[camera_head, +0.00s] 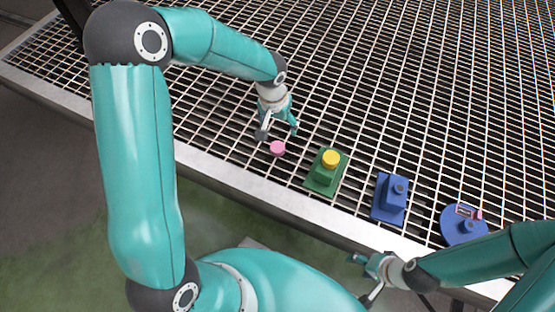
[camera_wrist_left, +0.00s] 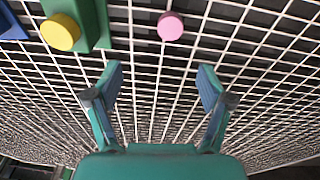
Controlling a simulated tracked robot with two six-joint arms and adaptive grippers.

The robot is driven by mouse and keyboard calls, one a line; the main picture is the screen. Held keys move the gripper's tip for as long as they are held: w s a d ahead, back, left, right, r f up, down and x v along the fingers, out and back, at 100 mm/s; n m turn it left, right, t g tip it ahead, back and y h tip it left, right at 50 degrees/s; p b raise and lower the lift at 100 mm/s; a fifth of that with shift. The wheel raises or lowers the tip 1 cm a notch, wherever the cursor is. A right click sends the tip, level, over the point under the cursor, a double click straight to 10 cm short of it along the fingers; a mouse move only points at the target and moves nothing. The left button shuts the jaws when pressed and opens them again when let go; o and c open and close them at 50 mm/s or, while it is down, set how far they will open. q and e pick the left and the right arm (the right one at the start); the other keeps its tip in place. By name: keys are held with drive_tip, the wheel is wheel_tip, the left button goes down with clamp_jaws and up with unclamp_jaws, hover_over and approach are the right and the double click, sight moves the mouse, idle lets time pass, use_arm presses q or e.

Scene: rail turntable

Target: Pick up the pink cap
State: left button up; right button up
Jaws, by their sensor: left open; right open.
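The pink cap (camera_head: 277,149) is a small round disc lying on the metal grating, left of the green block. It also shows in the left wrist view (camera_wrist_left: 171,26), at the top just right of centre. My left gripper (camera_head: 279,135) is open and empty, just behind the cap in the head view. In the left wrist view its fingertips (camera_wrist_left: 160,82) are spread apart, with the cap beyond them and bare grating between. My right gripper (camera_head: 362,279) is open and empty near the front edge of the grating, at the lower right of the head view.
A green block (camera_head: 322,181) with a yellow cap (camera_head: 331,158) stands right of the pink cap. A blue block (camera_head: 389,202) and a round blue base (camera_head: 456,232) with a pink and red item stand further right. The grating (camera_head: 400,80) behind is clear.

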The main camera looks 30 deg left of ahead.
use_arm(q)
drive_tip(key=b, duration=0.4)
hover_over(277, 147)
drive_tip(key=f, duration=1.1)
drive_tip(key=shift+s+d+f, duration=0.15)
drive_tip(key=shift+s+f, duration=0.05)
wheel_tip(277, 147, down, 4)
drive_tip(key=shift+f+b, duration=0.1)
drive_tip(key=shift+b, duration=0.75)
drive_tip(key=shift+w+f, duration=0.2)
drive_tip(key=shift+f, duration=0.25)
drive_tip(key=c, duration=0.9)
use_arm(e)
wheel_tip(277, 147, down, 7)
